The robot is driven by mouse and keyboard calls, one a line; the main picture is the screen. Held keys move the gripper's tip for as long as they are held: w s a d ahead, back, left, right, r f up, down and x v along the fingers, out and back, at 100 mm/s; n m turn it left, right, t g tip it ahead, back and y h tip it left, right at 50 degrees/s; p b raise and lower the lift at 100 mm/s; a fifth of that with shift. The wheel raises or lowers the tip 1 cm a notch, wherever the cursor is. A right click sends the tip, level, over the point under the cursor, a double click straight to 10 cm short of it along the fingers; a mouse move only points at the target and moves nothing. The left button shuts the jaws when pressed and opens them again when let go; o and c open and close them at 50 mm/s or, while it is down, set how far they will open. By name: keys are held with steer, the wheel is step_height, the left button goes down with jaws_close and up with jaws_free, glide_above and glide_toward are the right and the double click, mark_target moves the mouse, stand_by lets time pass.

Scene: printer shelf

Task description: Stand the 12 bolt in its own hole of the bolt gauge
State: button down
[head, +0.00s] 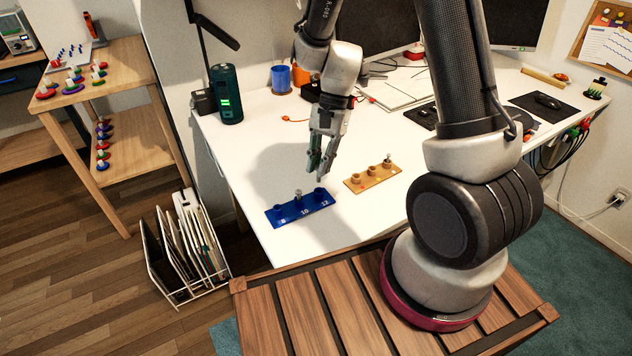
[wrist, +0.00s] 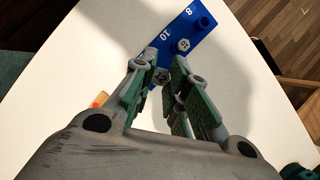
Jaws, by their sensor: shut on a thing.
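The blue bolt gauge (head: 290,212) lies on the white desk, with raised holes marked 8, 10 and 12. A bolt (head: 298,194) stands in its middle hole; its head, marked 10, shows in the wrist view (wrist: 183,45). My gripper (head: 317,168) is above the gauge's 12 end, fingers pointing down. In the wrist view its fingers are shut on the 12 bolt (wrist: 160,76), whose hex head shows between the fingertips. The bolt's shank and the 12 hole are hidden there. In the head view the 12 hole (head: 320,191) shows just below the fingertips.
A tan bolt holder (head: 360,184) stands right of the gauge with one bolt (head: 388,159) in its far right hole. A dark green cylinder (head: 227,95) and a blue cup (head: 281,79) stand farther back.

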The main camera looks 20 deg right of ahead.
steer(key=shift+f, duration=2.55)
steer(key=shift+f, duration=0.15)
steer(key=c, duration=1.4)
jaws_free()
steer(key=v, duration=1.3)
steer(key=s+d+r+n+t+h, duration=0.1)
steer(key=s+d+r+n+t, duration=0.1)
steer(key=s+r, duration=0.4)
steer(key=s+d+r+n+t+h, duration=0.1)
steer(key=s+d+r+n+t, duration=0.2)
steer(key=s+d+r+n, duration=0.1)
steer(key=s+d+r+n+t+h, duration=0.1)
steer(key=s+d+r+n, duration=0.3)
steer(key=s+r, duration=0.4)
steer(key=shift+s+d+r+t+h, duration=0.3)
steer(key=shift+s+r+t, duration=0.1)
steer(key=shift+t, duration=0.3)
